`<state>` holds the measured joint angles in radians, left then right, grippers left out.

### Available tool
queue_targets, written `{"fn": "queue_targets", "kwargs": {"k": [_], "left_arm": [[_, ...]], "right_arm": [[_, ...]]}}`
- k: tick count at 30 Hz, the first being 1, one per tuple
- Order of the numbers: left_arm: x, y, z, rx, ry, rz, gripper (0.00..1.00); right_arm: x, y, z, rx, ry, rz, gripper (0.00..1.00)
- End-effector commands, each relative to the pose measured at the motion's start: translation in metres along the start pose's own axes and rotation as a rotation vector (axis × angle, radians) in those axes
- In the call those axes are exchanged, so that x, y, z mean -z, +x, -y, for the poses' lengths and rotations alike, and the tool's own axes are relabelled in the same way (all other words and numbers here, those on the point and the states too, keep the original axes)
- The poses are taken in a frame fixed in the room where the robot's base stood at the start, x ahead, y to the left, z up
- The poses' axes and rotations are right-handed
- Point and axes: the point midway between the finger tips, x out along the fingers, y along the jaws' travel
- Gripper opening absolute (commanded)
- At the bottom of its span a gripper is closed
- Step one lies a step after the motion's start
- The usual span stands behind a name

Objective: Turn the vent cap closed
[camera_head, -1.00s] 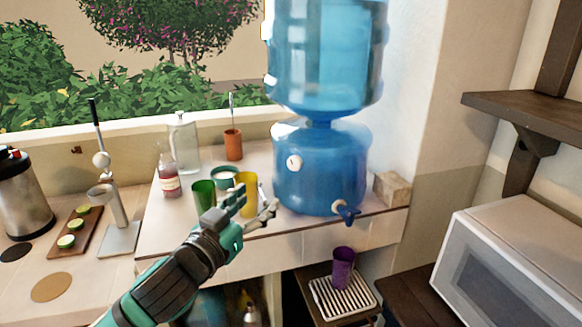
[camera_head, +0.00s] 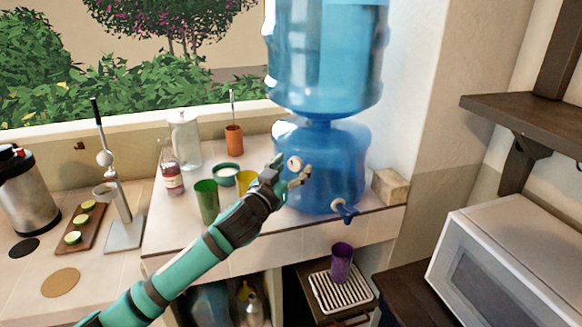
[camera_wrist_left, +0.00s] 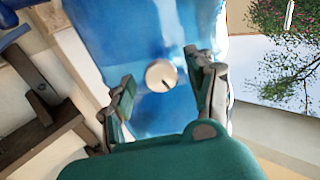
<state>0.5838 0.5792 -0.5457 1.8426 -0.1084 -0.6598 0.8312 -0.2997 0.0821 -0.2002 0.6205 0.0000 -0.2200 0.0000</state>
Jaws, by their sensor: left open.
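The vent cap (camera_head: 295,163) is a small round cream knob on the front of the blue water dispenser base (camera_head: 325,185). In the left wrist view the vent cap (camera_wrist_left: 161,76) shows a short dark mark at its lower edge. My left gripper (camera_head: 291,175) is open in front of the dispenser, its fingertips close to the cap. In the left wrist view the left gripper (camera_wrist_left: 162,85) has one finger on each side of the cap, with gaps on both sides. I cannot tell how far the fingers reach in depth. My right gripper is not in view.
A blue tap (camera_head: 345,210) sticks out low on the dispenser. A purple cup (camera_head: 341,262) stands on a drip tray below.

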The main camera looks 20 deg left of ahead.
Motion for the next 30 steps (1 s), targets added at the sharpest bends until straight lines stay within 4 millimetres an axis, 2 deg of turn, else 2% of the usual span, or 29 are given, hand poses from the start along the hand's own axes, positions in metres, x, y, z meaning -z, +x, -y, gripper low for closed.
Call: {"fn": "queue_targets", "kwargs": {"k": [5,6,18,30], "left_arm": [[-0.0002,0.0001,0.0,0.0,0.0,0.0,0.57],[-0.0001,0.0,0.0001,0.0,0.0,0.0,0.54],[0.0,-0.0002,0.0003,0.001,0.0,0.0,0.02],[0.0009,-0.0002,0.0007,0.001,0.078,-0.004,0.01]], "right_arm": [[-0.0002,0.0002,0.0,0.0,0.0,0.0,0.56],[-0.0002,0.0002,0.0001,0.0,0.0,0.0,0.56],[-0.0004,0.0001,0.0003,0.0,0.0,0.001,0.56],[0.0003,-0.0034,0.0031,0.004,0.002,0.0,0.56]]}}
